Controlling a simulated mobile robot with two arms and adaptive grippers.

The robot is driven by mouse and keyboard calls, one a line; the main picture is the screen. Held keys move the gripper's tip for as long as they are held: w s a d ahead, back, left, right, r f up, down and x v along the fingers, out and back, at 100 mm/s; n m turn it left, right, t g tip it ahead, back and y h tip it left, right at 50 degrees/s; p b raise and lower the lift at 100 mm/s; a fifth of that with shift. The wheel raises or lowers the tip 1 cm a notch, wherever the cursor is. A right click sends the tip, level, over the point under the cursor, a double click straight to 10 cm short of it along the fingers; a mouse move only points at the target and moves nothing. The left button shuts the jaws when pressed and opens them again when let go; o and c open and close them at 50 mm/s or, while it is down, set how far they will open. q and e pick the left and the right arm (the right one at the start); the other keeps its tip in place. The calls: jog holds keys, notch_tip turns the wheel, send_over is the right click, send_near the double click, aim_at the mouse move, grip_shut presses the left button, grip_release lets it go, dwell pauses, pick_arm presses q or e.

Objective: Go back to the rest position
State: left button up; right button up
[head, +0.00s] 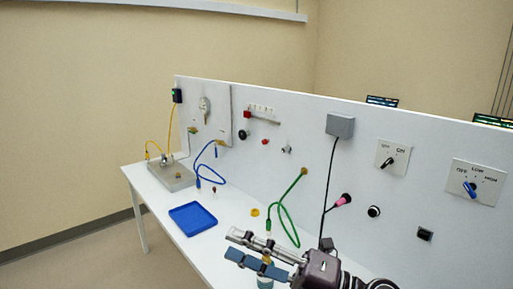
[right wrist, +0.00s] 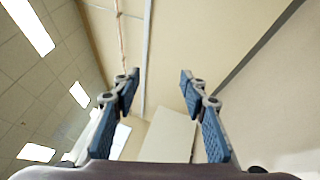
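My right gripper (head: 240,247) is at the bottom centre of the head view, in front of the white table and pointing left. In the right wrist view my right gripper (right wrist: 158,90) has its two blue-padded fingers spread wide apart with nothing between them. It looks out at a wall and ceiling. My left gripper does not show in either view.
A white table (head: 150,194) runs along a white panel (head: 300,118) with knobs and switches. On it are a blue tray (head: 193,218), a grey box (head: 171,178), a yellow ring (head: 255,212) and a green hose (head: 283,216).

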jog(key=w+d+m+t+h, duration=0.6)
jog(key=d+m+t+h, duration=0.55)
jog(key=m, duration=0.75)
jog(key=s+d+f+m+g+h, duration=0.2)
jog(key=d+f+m+h, duration=0.3)
jog(key=f, duration=0.5)
jog(key=s+d+f+m+g+h, duration=0.25)
jog(key=d+f+m, duration=0.4)
jog(key=f, duration=0.35)
jog(key=s+f+m+g, duration=0.1)
jog(key=s+f+g, duration=0.4)
jog(key=s+f, duration=0.55)
jog(key=s+f+m+g, duration=0.1)
jog(key=s+f+g, duration=0.5)
jog(key=s, duration=0.8)
notch_tip(320, 180, down, 34)
jog(key=s+b, duration=0.3)
jog(key=b, duration=0.3)
jog(key=s+d+f+g+b, duration=0.1)
jog(key=s+d+f+b, duration=0.2)
jog(key=s+f, duration=1.3)
notch_tip(320, 180, down, 3)
jog(key=shift+d+f+g+b, duration=0.2)
jog(key=shift+g+b, duration=0.1)
jog(key=shift+b, duration=0.6)
